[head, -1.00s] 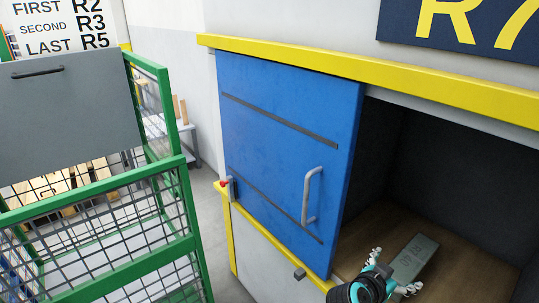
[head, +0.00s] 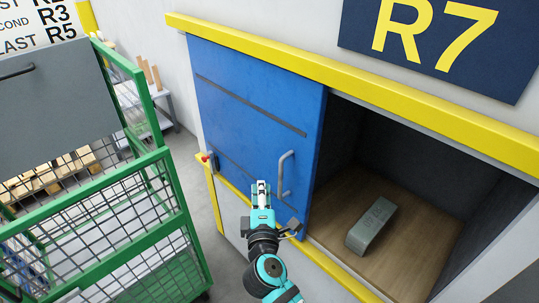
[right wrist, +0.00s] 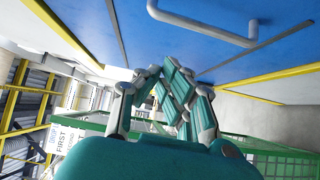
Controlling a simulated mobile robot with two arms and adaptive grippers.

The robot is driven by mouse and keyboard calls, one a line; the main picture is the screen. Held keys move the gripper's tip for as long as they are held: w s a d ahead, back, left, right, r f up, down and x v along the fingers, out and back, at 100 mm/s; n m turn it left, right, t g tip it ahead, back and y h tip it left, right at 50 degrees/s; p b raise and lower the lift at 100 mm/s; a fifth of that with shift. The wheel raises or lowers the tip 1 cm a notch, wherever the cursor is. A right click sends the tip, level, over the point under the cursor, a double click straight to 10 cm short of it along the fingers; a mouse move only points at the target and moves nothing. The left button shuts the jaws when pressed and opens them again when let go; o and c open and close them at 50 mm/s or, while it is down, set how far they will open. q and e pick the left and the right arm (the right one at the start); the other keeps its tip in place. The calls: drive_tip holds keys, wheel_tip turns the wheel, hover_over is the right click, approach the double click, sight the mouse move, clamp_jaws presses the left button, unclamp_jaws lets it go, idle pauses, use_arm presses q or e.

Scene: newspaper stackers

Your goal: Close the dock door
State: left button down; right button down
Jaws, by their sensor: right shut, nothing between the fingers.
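The blue dock door (head: 245,105) is a sliding panel on the left part of the opening marked R7. It is partly open, with the right part of the opening uncovered. Its grey handle (head: 284,175) is near the door's right edge. My right gripper (head: 261,188) is shut and empty, just left of the handle and apart from it. In the right wrist view the gripper (right wrist: 172,85) is in front of the blue door (right wrist: 200,35), with the handle (right wrist: 205,28) above it. My left gripper is not in view.
A grey block (head: 371,227) lies on the wooden floor of the dock. A yellow rail (head: 340,82) runs above the door. A green mesh cart (head: 105,215) with a grey panel stands at left. A red button (head: 205,158) is by the door's left edge.

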drive_tip(key=w+p, duration=0.2)
drive_tip(key=w, duration=0.8)
drive_tip(key=s+d+p, duration=0.2)
drive_tip(key=shift+s+d+r+n, duration=0.2)
drive_tip(key=shift+s+d+n, duration=0.1)
drive_tip(key=shift+s+d, duration=0.1)
drive_tip(key=shift+w+a+f, duration=0.1)
drive_tip(key=shift+w, duration=0.05)
